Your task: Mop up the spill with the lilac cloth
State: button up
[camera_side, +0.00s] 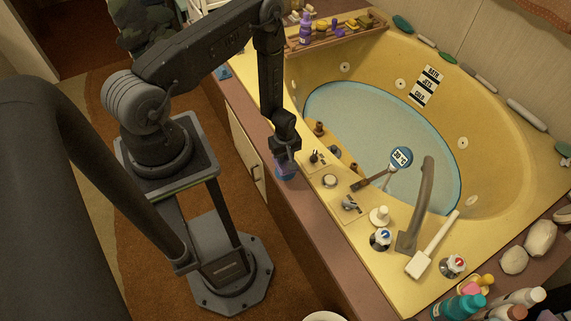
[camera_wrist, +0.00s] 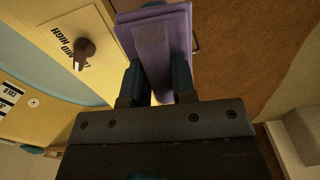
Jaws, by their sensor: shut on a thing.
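My gripper (camera_side: 286,158) is low over the brown ledge along the tub's front side. In the wrist view my gripper (camera_wrist: 156,82) is shut on the lilac cloth (camera_wrist: 155,22), which looks like a folded pad with a raised middle part between the fingers. In the side view only a little of the lilac cloth (camera_side: 282,168) shows below the fingers. A blue patch shows at its lower edge; I cannot tell if this is the spill. I cannot tell if the cloth touches the ledge.
The yellow tub (camera_side: 490,120) holds pale water (camera_side: 350,110). A dial (camera_side: 315,157), taps and a spout (camera_side: 420,205) stand on its near rim. A wooden rack (camera_side: 335,35) with bottles spans the back. A small blue item (camera_side: 222,72) lies on the far ledge. Bottles crowd the lower right.

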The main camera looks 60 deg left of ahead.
jog(key=a, duration=0.1)
jog(key=a+f, duration=0.1)
jog(key=w+a+f, duration=0.1)
jog(key=shift+a+f, duration=0.15)
jog(key=shift+a, duration=0.25)
jog(key=shift+f, duration=2.15)
jog(key=shift+d+f, duration=0.1)
jog(key=shift+d, duration=0.15)
jog(key=shift+s+d, duration=0.2)
jog(key=shift+d, duration=1.95)
jog(key=shift+w+a, duration=0.15)
jog(key=shift+a, duration=2.3)
jog(key=shift+d, duration=2.35)
jog(key=shift+a, duration=1.2)
jog(key=shift+d+r, duration=0.1)
jog(key=shift+r, duration=3.2)
